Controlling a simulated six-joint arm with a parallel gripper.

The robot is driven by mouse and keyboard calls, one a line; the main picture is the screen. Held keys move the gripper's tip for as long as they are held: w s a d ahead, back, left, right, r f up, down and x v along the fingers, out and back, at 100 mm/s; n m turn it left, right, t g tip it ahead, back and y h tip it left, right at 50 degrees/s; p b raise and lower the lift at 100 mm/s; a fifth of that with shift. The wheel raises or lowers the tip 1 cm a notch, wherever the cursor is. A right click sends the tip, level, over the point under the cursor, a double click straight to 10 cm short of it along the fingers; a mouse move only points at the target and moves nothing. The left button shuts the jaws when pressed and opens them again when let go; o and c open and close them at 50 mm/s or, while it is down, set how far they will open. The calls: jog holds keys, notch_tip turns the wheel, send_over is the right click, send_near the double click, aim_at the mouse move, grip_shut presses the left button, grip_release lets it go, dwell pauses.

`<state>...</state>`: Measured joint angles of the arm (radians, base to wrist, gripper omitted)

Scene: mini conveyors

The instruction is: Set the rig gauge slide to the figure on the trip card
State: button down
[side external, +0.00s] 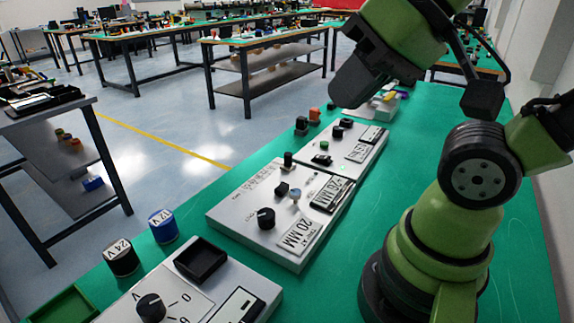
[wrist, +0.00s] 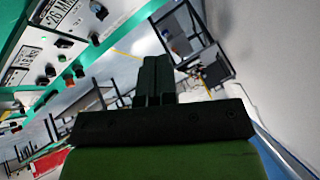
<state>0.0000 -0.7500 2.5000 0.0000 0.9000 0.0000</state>
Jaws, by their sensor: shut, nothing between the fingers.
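The large grey rig panel (side external: 235,225) lies on the green bench in the side external view. Its trip card (side external: 298,238) reads "TRIP AT 20 MM". A black-framed readout (side external: 331,194) beside it appears to read 28 MM, but is small. A black knob (side external: 266,218), a dark block (side external: 282,188) and a small round knob (side external: 295,195) stand on the panel; I cannot tell which is the gauge slide. My gripper (side external: 347,98) is raised above the panels, apart from them. In the wrist view my gripper (wrist: 156,72) has its fingers together and empty.
A smaller panel (side external: 340,160) adjoins behind, with its own readout and knobs. A nearer panel (side external: 185,290) holds a black tray (side external: 201,260) and a dial. Black (side external: 122,258) and blue (side external: 162,226) cylinders stand at the left edge.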

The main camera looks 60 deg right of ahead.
dwell(0.4)
jog(key=c, duration=1.4)
grip_release()
jog(key=shift+w+r, duration=0.1)
jog(key=shift+w, duration=0.1)
jog(key=o, duration=0.4)
jog(key=w+d+r+g+h, duration=0.1)
jog(key=w+d+g, duration=0.1)
jog(key=w, duration=0.6)
jog(key=shift+d, duration=0.9)
jog(key=g+h, duration=0.1)
jog(key=g, duration=0.4)
send_over(288, 153)
jog(key=shift+m, duration=0.3)
notch_tip(288, 153, down, 18)
jog(key=shift+a+f, duration=0.1)
notch_tip(288, 153, down, 10)
jog(key=shift+r, duration=0.1)
